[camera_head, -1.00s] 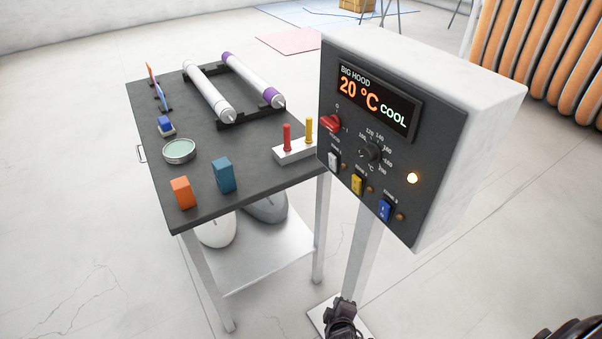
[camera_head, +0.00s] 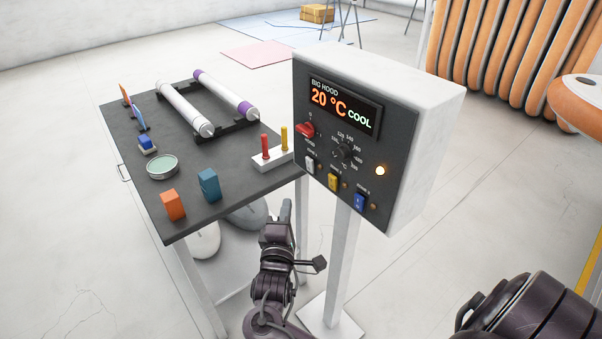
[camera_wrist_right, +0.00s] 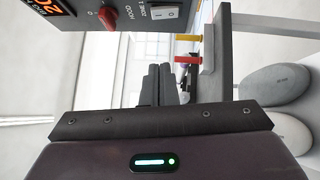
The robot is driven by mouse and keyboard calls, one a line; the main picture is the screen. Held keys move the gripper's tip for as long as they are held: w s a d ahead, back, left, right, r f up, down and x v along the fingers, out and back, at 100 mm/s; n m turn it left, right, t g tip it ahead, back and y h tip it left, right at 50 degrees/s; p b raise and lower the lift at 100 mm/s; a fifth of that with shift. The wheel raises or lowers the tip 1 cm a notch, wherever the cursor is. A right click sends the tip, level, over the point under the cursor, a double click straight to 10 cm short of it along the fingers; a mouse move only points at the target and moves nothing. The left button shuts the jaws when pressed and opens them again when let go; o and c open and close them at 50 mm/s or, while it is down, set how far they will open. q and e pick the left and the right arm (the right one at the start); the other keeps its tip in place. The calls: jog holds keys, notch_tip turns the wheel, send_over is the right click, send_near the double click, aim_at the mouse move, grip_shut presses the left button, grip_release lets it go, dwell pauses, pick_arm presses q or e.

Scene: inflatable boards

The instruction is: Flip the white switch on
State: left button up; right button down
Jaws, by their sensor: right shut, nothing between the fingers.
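The white switch (camera_head: 310,165) is the leftmost of three rocker switches low on the dark front of the control box (camera_head: 405,150). It also shows at the top of the right wrist view (camera_wrist_right: 164,14), with its marks visible. My right gripper (camera_head: 286,211) is below and to the left of the switch in the head view, pointing up, apart from the panel. Its fingers (camera_wrist_right: 158,84) are shut together with nothing between them. My left gripper is not in view.
Yellow (camera_head: 333,182) and blue (camera_head: 360,201) switches sit beside the white one; a red knob (camera_head: 306,129) is above. A dark-topped table (camera_head: 215,150) with red and yellow handles stands close to the left. The box's post (camera_head: 342,260) stands right of my gripper.

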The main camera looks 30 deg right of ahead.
jog(key=p, duration=0.3)
send_near(306, 160)
jog(key=w+a+f+x, duration=0.1)
jog(key=x, duration=0.4)
jog(key=shift+s+d+r, duration=0.1)
jog(key=shift+d+r, duration=0.4)
jog(key=shift+d, duration=0.25)
